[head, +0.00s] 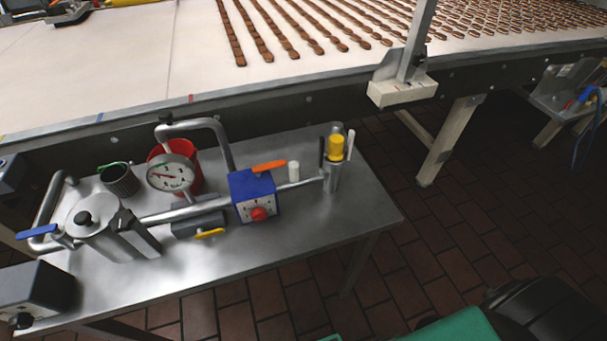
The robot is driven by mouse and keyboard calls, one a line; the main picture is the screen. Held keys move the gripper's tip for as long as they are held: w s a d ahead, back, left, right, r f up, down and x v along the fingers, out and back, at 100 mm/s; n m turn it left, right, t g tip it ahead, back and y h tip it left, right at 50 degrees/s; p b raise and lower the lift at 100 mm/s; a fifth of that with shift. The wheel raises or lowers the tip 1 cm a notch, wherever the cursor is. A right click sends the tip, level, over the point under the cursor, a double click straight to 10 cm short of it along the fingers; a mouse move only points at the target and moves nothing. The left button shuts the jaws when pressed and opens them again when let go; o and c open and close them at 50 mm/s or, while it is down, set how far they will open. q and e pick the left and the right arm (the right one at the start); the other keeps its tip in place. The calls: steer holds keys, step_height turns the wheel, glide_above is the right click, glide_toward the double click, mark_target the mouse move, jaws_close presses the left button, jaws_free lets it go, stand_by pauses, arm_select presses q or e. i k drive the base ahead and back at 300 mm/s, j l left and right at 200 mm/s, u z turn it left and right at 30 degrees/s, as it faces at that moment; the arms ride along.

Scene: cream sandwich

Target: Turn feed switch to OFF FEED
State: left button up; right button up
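A blue box (253,196) with a red round knob (260,214) on its front stands on the steel table, joined to the pipework. An orange lever (269,167) lies by its top. A grey box (198,224) with a yellow lever (209,234) sits just left of it, below the pipe. A dark grey box (36,291) with a black knob (21,321) is at the lower left. Markings are too small to read, so I cannot tell which one is the feed switch or how it is set. Neither of my grippers shows.
The steel table (345,218) also bears a steel pot (92,222), a pressure gauge (171,174), a red bucket (190,165) and a yellow-topped nozzle (335,148). A white conveyor (140,70) with rows of brown pieces runs behind.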

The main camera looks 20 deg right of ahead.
mark_target(21, 321)
steer(key=u, duration=1.8)
steer(key=z, duration=0.45)
